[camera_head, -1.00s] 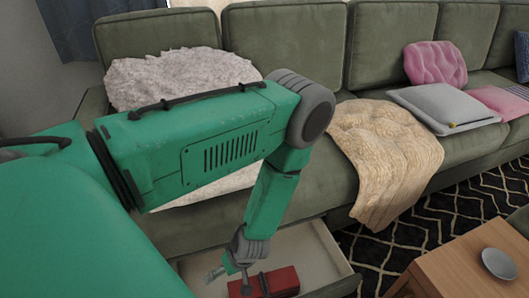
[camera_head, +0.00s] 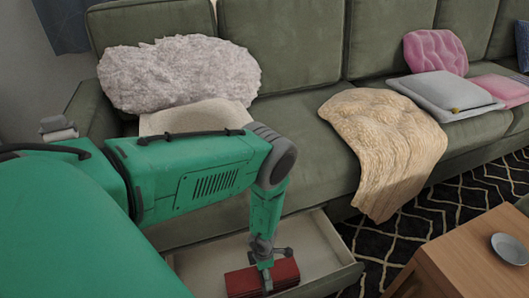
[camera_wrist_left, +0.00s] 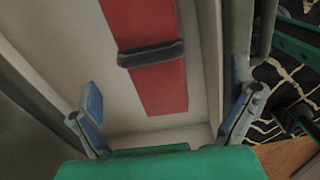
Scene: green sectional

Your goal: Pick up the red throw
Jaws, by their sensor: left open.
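The red throw (camera_head: 240,282) is a folded red block lying in the open drawer (camera_head: 330,262) under the sofa. A dark band crosses it. My left gripper (camera_head: 265,258) is over the throw in the head view and hides part of it. In the left wrist view the throw (camera_wrist_left: 160,88) runs lengthwise between the spread, blue-padded fingers of my left gripper (camera_wrist_left: 165,108). The fingers are open and nothing is held. The gap in height between fingers and throw is hard to judge. My right gripper is not in view.
The drawer walls stand close around the throw. The green sofa (camera_head: 290,140) rises behind, with a white fluffy cushion (camera_head: 180,75) and a beige throw (camera_head: 385,145). A wooden table (camera_head: 465,260) with a grey dish (camera_head: 510,248) is at the lower right.

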